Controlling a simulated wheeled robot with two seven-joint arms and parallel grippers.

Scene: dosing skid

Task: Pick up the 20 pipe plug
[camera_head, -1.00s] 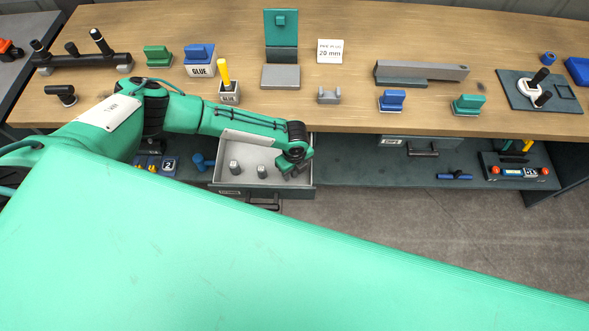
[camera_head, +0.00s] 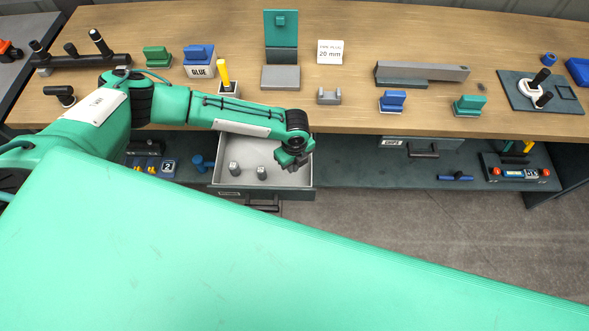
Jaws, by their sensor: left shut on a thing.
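The open drawer (camera_head: 225,187) under the bench has a pale tray inside. Two small grey plugs (camera_head: 235,168) (camera_head: 261,172) stand in its left and middle part. My left gripper (camera_head: 293,163) is over the drawer's right side, pointing down. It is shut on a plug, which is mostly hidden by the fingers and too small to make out. A white card (camera_head: 330,51) reading "pipe plug 20 mm" stands on the bench top. My right gripper is not in view.
A closed drawer (camera_head: 405,144) sits to the right.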

